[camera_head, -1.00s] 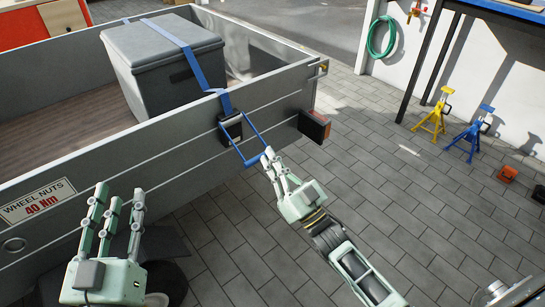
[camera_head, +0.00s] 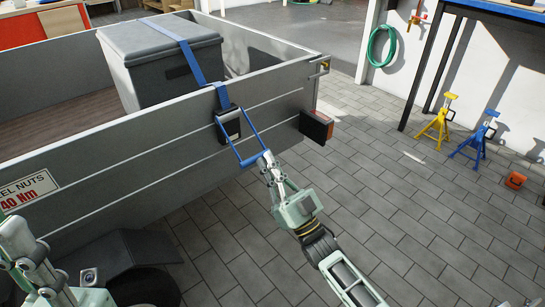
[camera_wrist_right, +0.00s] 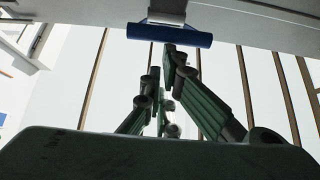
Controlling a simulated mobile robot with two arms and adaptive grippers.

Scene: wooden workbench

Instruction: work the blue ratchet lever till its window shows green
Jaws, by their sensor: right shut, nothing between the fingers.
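The blue ratchet lever (camera_head: 251,157) is a U-shaped handle hanging out and down from a dark ratchet body (camera_head: 229,124) on the trailer's side wall. Its window colour cannot be made out. My right gripper (camera_head: 266,160) is shut and empty, its fingertips at the right end of the lever's crossbar. In the right wrist view the blue crossbar (camera_wrist_right: 168,36) lies just beyond the fingertips (camera_wrist_right: 170,55); whether they touch is unclear. My left gripper (camera_head: 30,265) is at the lower left, partly cut off by the frame.
A blue strap (camera_head: 183,42) runs from the ratchet over a grey box (camera_head: 160,75) in the trailer (camera_head: 120,165). A red tail light (camera_head: 316,125) sticks out right of the ratchet. Yellow (camera_head: 436,125) and blue (camera_head: 474,137) stands are on the paving at right.

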